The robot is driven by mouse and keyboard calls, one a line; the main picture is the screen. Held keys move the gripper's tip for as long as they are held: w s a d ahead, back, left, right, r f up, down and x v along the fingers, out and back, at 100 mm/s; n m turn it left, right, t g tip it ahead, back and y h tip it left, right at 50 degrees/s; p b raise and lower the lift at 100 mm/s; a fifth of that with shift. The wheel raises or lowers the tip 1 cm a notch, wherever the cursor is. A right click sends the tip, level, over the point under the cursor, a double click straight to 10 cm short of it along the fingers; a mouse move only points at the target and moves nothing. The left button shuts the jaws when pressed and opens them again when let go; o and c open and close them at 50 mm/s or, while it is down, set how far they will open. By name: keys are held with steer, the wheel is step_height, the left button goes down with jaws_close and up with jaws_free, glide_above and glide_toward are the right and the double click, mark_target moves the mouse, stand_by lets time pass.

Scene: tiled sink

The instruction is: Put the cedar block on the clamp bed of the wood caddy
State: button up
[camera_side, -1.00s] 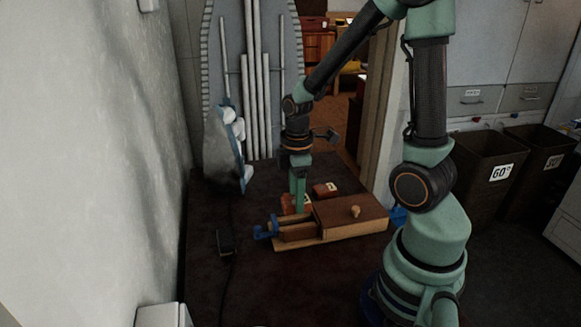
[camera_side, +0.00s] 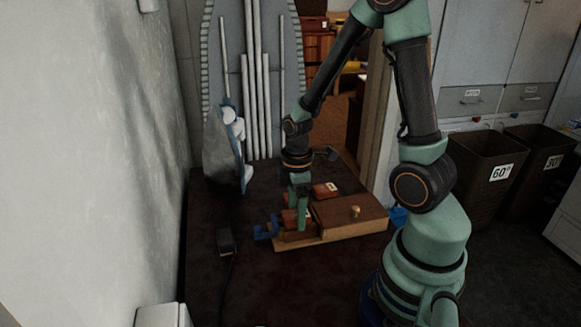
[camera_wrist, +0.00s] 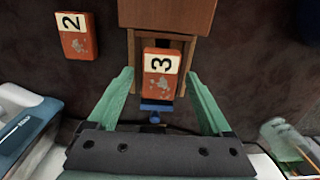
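A red-orange block with a white label marked 3 (camera_wrist: 161,84) sits in the clamp bed (camera_wrist: 131,62) of the wood caddy (camera_wrist: 166,14), between its wooden rails. The same block (camera_side: 289,217) shows in the side view at the caddy's left end, partly hidden by a finger. A blue clamp part (camera_wrist: 156,108) lies close behind the block. A similar block marked 2 (camera_wrist: 77,40) lies on the dark surface beside the caddy. No label names either block as cedar. My gripper (camera_wrist: 161,76) is open, its green fingers on both sides of block 3 with gaps showing.
The brown caddy box with a round knob (camera_side: 355,211) stands right of the bed. A small dark object (camera_side: 226,241) with a cable lies to the left. A pale wall bounds the left side. Dark bins (camera_side: 490,165) stand at the right. The front surface is clear.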

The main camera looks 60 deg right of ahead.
step_height(320, 180, up, 12)
steer(key=a+r+m+t, duration=0.5)
steer(key=a+r+m, duration=0.3)
steer(key=a+m, duration=0.1)
steer(key=shift+s+t, duration=0.25)
steer(key=shift+t, duration=0.05)
